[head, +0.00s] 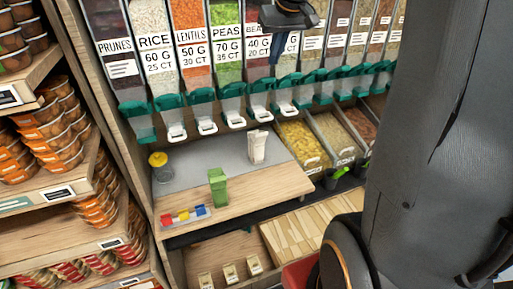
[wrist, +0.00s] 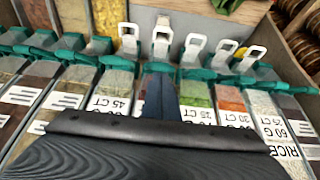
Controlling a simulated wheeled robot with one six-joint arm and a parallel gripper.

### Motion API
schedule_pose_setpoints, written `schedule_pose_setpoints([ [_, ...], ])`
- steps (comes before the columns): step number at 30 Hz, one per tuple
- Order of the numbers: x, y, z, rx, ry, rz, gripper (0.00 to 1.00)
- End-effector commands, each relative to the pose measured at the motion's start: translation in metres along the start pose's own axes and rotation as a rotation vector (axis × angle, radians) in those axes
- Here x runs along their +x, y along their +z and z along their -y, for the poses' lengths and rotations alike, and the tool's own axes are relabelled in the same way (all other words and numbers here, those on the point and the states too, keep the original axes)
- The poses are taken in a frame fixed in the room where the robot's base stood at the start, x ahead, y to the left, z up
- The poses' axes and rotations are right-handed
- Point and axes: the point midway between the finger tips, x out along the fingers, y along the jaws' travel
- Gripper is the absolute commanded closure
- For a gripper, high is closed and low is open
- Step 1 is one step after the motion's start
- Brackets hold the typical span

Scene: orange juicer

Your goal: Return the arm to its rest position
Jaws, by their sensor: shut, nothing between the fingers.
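My gripper (head: 275,52) shows at the top of the head view, in front of the row of clear food dispensers (head: 228,60). It hangs near the beans dispenser and is apart from the counter below. In the wrist view my gripper (wrist: 160,98) is a narrow dark pair of fingers pressed together, with nothing between them. The labelled dispensers (wrist: 197,97) lie behind it there, with green spouts and white handles. Part of my arm covers the right side of the head view.
Open bins (head: 303,142) stand to the right. Shelves of stacked tubs (head: 62,150) stand left. Space above the counter is clear.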

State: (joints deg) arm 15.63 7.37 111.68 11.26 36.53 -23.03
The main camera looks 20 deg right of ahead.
Motion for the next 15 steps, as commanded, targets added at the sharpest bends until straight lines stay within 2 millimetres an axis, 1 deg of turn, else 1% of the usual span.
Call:
schedule_pose_setpoints([
  [7,0.001,0.000,0.000,0.000,0.000,0.000,1.00],
  [10,0.006,0.007,0.005,-0.001,-0.002,0.009,1.00],
  [11,0.011,0.012,0.008,-0.001,-0.003,0.016,1.00],
  [13,0.025,0.031,0.020,0.002,-0.007,0.040,1.00],
  [14,0.033,0.042,0.027,0.002,-0.009,0.054,1.00],
  [15,0.045,0.060,0.037,0.004,-0.011,0.075,1.00],
])
